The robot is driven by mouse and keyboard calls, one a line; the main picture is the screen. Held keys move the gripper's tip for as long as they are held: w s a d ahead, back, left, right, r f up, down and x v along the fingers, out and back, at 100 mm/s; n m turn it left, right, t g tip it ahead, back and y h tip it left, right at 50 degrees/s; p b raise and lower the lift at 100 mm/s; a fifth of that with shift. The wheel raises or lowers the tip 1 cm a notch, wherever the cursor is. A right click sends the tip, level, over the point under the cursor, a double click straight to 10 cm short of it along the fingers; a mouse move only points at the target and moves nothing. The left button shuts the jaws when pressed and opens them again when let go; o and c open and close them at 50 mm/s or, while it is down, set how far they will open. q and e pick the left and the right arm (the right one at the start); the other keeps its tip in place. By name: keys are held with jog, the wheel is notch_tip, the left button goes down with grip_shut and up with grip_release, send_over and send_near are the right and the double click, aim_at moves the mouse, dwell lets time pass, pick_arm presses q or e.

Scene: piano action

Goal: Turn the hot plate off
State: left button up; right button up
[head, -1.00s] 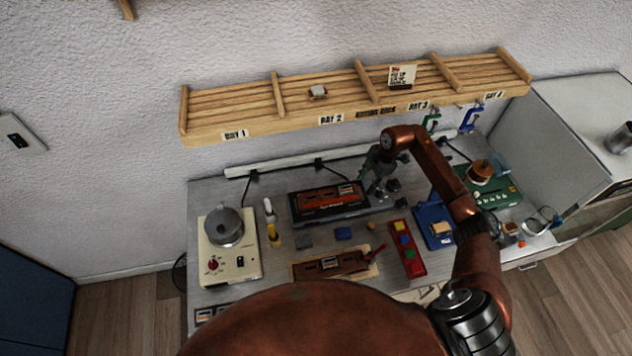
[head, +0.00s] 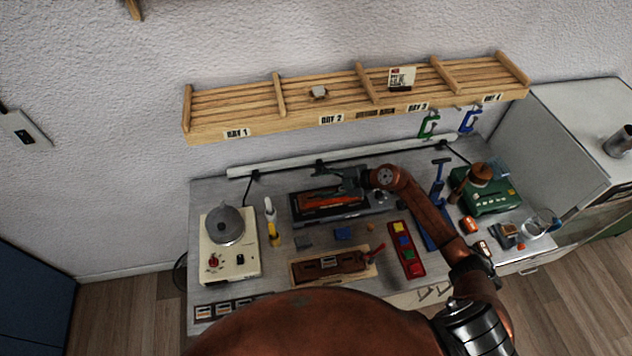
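The hot plate (head: 247,264) is a cream box at the left of the bench, with a red knob (head: 214,261) and a black switch (head: 240,259) on its front part. A round grey metal pot (head: 226,226) sits on its top. My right gripper (head: 324,174) is over the back middle of the bench, above the dark tray with the orange-brown piece, pointing left. Its fingers look spread, with nothing seen between them. It is well to the right of the hot plate and not touching it. My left gripper is not in view.
A white bottle and a yellow-handled tool (head: 272,232) stand just right of the hot plate. A dark tray (head: 335,216), a brown wooden piece (head: 325,270) and a red tray of blocks (head: 407,254) fill the middle. A wooden shelf (head: 300,108) hangs above the bench.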

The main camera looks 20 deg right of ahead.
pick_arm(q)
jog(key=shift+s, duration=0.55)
pick_arm(e)
jog(key=r, duration=0.1)
jog(key=a+r+t, duration=0.1)
jog(key=a+r+t+y, duration=0.1)
jog(key=r, duration=0.1)
jog(key=shift+s+a, duration=0.2)
jog(key=shift+s, duration=0.05)
